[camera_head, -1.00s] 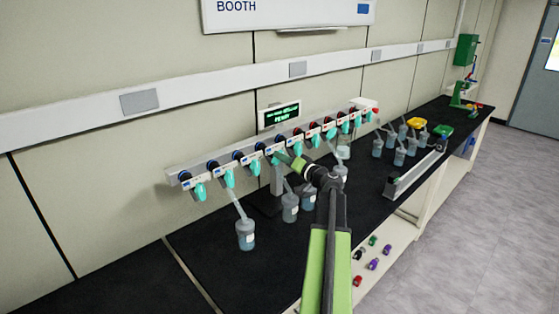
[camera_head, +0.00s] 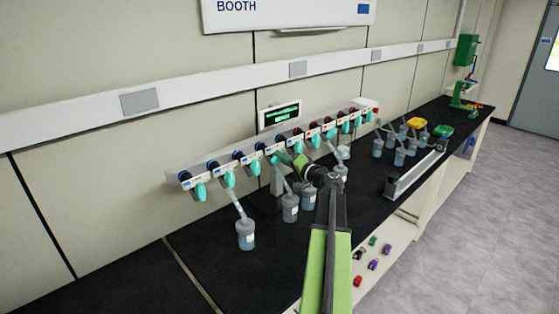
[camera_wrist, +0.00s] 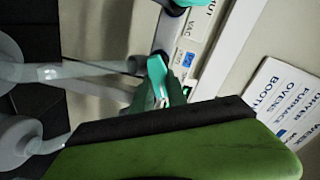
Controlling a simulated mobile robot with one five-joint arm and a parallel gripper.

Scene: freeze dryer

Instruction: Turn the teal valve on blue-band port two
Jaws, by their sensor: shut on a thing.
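A grey manifold rail (camera_head: 190,178) carries a row of ports, blue-banded at left and red-banded at right, each with a teal valve. Left teal valves (camera_head: 200,191) and (camera_head: 229,179) hang free. My gripper (camera_head: 280,158) is at a teal valve near the middle of the row, around where the bands change colour. In the wrist view, that teal valve (camera_wrist: 157,74) sits at the jaws, and my gripper is shut on it. Its lower part is hidden by the green finger.
Flasks (camera_head: 246,234) and (camera_head: 290,208) hang or stand below the rail on the black bench. A small display (camera_head: 281,115) stands behind the rail. More flasks (camera_head: 378,147), a yellow dish (camera_head: 416,123) and a long grey bar (camera_head: 410,176) lie to the right.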

